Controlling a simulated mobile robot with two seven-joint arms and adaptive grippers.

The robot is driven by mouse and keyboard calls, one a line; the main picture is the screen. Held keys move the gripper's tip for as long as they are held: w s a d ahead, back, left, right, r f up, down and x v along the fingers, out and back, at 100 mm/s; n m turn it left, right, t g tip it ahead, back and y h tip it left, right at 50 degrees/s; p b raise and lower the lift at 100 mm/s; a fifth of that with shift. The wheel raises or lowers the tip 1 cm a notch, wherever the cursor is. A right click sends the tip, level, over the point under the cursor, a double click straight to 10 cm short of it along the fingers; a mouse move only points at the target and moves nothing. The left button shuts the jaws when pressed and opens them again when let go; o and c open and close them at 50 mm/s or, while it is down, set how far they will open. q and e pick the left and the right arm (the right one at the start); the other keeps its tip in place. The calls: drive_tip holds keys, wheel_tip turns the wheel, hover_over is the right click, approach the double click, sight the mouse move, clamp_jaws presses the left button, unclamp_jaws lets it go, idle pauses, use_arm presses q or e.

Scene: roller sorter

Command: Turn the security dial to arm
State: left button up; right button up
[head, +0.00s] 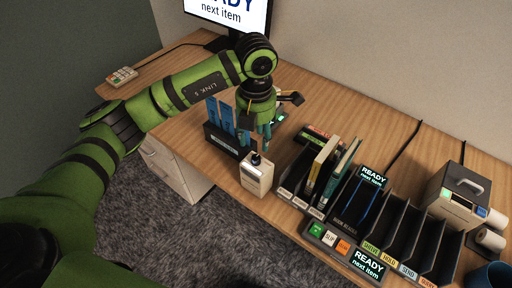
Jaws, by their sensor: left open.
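I cannot make out a security dial clearly in the head view. A small dark item with a green glow (280,117) sits on the desk just right of my left gripper, partly hidden by it; I cannot tell what it is. My left gripper (259,137) points down over the desk, open, with nothing seen between its fingers. It is behind the white bottle (257,178) and just right of the black holder (226,146) with blue upright pieces. My right gripper is not in view.
The wooden desk (300,88) carries a rack of books (324,162), a slotted black sorter (400,232) with READY displays, a grey boxed device (455,200) at right, a keypad (122,76) at far left and a monitor (228,14).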

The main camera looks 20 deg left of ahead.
use_arm(q)
wheel_tip(320, 180, up, 4)
drive_tip(key=shift+d+f, duration=0.1)
idle(0.5)
